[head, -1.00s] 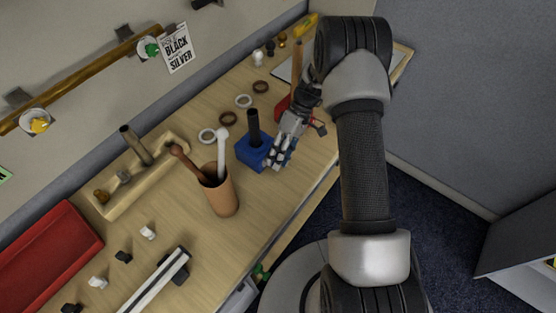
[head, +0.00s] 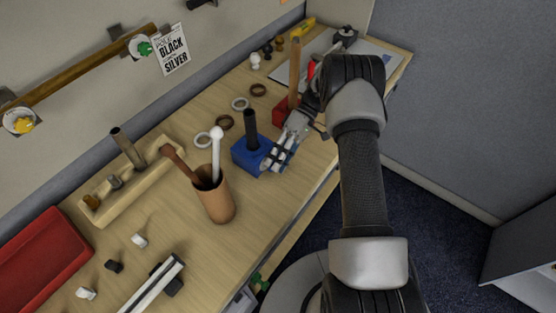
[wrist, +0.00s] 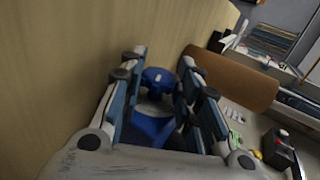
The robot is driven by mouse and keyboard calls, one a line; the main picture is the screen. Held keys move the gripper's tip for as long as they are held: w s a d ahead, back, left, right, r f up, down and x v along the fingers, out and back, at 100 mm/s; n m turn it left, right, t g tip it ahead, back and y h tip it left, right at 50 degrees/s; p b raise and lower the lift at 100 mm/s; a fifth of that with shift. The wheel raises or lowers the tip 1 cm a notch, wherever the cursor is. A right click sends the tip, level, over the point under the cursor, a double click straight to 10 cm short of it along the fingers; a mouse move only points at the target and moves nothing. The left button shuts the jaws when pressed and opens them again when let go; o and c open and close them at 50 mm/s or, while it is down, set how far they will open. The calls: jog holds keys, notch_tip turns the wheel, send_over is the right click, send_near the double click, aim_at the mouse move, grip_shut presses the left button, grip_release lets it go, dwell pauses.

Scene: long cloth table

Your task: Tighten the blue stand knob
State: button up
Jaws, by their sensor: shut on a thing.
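The blue stand (head: 243,159) is a block on the wooden table with a black upright post (head: 251,130). My gripper (head: 270,162) reaches in from the right and its fingers are at the stand's right side. In the wrist view, the round blue knob (wrist: 157,77) sits between the two fingers of my gripper (wrist: 157,82), with the blue stand (wrist: 152,130) below it in the picture. The gripper is shut on the knob. In the head view the fingers hide the knob.
A tan cup (head: 219,206) with tools stands left of the blue stand. Rings (head: 240,104) lie behind the stand, and a red block (head: 281,112) is close behind my gripper. A wooden rack (head: 132,190) and red tray (head: 38,262) are farther left.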

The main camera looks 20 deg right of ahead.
jog(key=o, duration=1.1)
jog(key=shift+c, duration=0.2)
jog(key=shift+r, duration=0.1)
jog(key=h+p, duration=0.1)
jog(key=t+p, duration=0.1)
jog(key=p, duration=0.1)
jog(key=shift+s+a+r+h, duration=0.1)
jog(key=shift+a+r+h, duration=0.05)
jog(key=shift+r+h, duration=0.25)
jog(key=t+h+p, duration=0.2)
jog(key=h, duration=0.1)
jog(key=t+h+p, duration=0.1)
jog(key=t+h, duration=0.1)
jog(key=shift+s+a+r+p, duration=0.1)
jog(key=shift+s+a+p, duration=0.2)
jog(key=shift+a+p, duration=0.1)
jog(key=shift+a+t+h, duration=0.1)
jog(key=shift+t+h, duration=0.2)
jog(key=shift+h, duration=0.1)
jog(key=shift+s+a+f+t+h+b, duration=0.1)
jog(key=shift+f+t+h+b, duration=0.3)
jog(key=shift+h+b, duration=0.55)
jog(key=t+h+b, duration=0.1)
jog(key=b, duration=0.7)
jog(key=shift+a+f+t+h, duration=0.1)
jog(key=shift+t+h, duration=0.25)
jog(key=shift+t, duration=0.05)
